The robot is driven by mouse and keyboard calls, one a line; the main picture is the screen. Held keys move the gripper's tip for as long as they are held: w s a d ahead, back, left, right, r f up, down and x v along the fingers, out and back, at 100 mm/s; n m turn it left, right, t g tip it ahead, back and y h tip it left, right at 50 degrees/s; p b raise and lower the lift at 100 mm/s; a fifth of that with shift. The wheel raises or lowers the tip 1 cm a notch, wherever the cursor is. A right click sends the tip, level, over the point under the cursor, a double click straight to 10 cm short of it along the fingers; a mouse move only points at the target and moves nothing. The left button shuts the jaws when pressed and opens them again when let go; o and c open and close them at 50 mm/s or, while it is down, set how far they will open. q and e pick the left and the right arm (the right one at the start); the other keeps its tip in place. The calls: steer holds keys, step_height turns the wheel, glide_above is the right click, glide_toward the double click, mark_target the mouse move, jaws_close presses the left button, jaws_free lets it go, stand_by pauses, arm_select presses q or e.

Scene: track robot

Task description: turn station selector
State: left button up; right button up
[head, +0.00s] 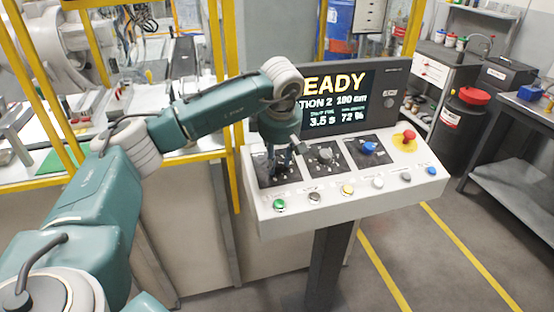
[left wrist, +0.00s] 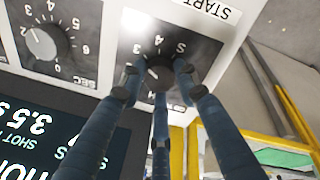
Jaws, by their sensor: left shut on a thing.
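The station selector (left wrist: 154,74) is a dark knob on a black square plate with white numbers, in the left wrist view. My left gripper (left wrist: 158,82) has its three dark fingers closed around the knob, with 3 and 4 readable beside it. In the head view the left gripper (head: 281,165) points down onto the left dial plate (head: 265,180) of the control console (head: 256,212) and hides the knob. The screen (head: 340,100) shows "READY" partly covered by my arm, with station 2 below. My right gripper is not in view.
Beside the selector are a grey dial (head: 325,154), a blue knob (head: 369,147) and a red emergency stop (head: 408,137). Several push buttons, among them a green one (head: 279,204), line the front edge. Yellow posts (head: 222,100) stand at the left.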

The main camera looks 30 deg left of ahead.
arm_select(q)
steer(key=shift+r, duration=0.1)
steer(key=o, duration=1.2)
steer(key=shift+c, duration=0.2)
steer(key=shift+r, duration=0.2)
steer(key=v, duration=1.1)
steer(key=shift+s+d+r, duration=0.15)
steer(key=shift+r, duration=0.15)
